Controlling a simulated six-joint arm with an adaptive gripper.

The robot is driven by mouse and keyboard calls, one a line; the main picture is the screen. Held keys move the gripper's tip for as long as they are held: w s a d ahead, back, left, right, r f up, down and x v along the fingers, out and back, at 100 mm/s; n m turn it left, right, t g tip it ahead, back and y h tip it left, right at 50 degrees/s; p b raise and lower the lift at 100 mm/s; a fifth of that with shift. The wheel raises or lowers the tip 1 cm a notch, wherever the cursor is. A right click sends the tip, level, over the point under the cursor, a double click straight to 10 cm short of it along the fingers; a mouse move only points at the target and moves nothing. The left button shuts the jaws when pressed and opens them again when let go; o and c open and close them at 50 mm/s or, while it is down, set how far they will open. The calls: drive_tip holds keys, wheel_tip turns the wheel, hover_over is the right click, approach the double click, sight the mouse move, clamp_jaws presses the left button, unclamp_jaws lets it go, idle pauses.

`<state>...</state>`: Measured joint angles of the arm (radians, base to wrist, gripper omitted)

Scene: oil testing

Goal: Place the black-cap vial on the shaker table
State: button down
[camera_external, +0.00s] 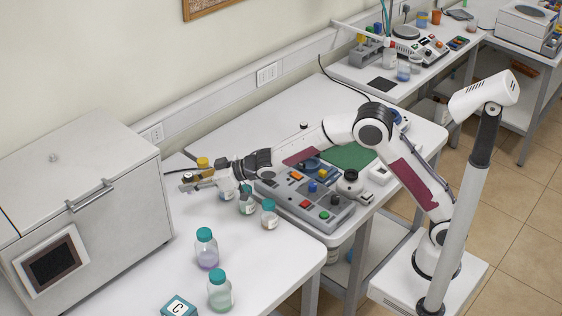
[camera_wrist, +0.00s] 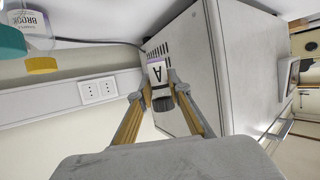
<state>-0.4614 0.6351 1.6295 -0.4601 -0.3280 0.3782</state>
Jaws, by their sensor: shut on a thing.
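In the wrist view, my gripper (camera_wrist: 160,92) is shut around the black cap of a small vial (camera_wrist: 157,72), with a white label marked A below the cap. In this view the vial hangs upside down because the picture is inverted. I cannot tell for certain which device is the shaker table; a grey console (camera_external: 335,222) with coloured buttons stands on the bench under my arm.
Teal-cap bottles (camera_external: 206,250) stand on the near bench, several close to my gripper. A yellow-cap bottle (camera_external: 203,162) stands just behind my gripper. A teal box marked C (camera_external: 178,306) is at the front edge. A white cabinet (camera_external: 120,190) is at left.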

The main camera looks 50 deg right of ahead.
drive_tip(key=shift+s+a+f+m+h, duration=0.15)
drive_tip(key=shift+s+a+f+m, duration=0.1)
drive_tip(key=shift+a+f, duration=0.25)
drive_tip(key=shift+s+a+f+m+h, duration=0.15)
drive_tip(key=shift+s+a+f, duration=0.1)
drive_tip(key=shift+a+f, duration=0.15)
idle(0.6)
drive_tip(key=shift+a+f, duration=0.1)
drive_tip(key=shift+f, duration=3)
drive_tip(key=shift+f, duration=1.85)
drive_tip(key=shift+f, duration=0.1)
